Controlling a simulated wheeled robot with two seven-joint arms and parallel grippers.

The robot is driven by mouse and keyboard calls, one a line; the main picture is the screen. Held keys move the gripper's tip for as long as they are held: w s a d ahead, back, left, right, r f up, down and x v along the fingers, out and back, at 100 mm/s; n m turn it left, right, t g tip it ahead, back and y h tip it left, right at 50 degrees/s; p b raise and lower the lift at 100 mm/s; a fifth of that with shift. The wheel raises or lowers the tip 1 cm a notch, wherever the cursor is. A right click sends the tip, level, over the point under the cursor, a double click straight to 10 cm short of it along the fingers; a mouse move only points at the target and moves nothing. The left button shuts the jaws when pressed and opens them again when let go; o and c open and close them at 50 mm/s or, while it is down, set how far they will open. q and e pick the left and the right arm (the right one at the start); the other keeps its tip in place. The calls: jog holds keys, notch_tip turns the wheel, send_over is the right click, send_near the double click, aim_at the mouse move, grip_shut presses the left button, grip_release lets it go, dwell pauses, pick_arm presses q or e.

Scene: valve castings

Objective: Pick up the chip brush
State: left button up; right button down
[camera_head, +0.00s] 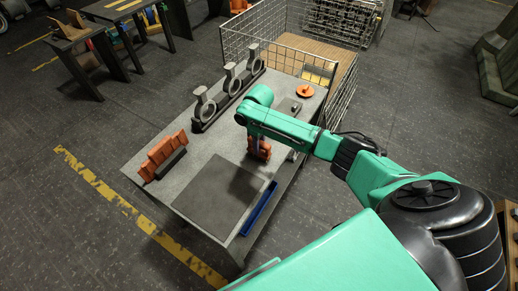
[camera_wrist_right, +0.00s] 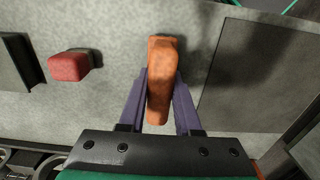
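An orange-brown, long, rounded piece (camera_wrist_right: 160,80), probably the chip brush, stands between my right gripper's fingers in the right wrist view. No bristles can be made out. My right gripper (camera_wrist_right: 161,78) has a dark finger along each side of it, and both fingertips seem to touch it. The piece is at or just above the grey tabletop. In the head view my right gripper (camera_head: 260,146) is low over the table beyond the dark mat, with an orange shape at it; my arm hides part of this spot. My left gripper is not in view.
Orange castings (camera_head: 162,150) stand at left, grey rings (camera_head: 230,78) at the back. A red block (camera_wrist_right: 69,66) is beside the gripper. A wire cage (camera_head: 262,42) stands behind.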

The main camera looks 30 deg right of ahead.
dwell(0.3)
notch_tip(320, 180, up, 20)
jog(key=shift+p, duration=0.3)
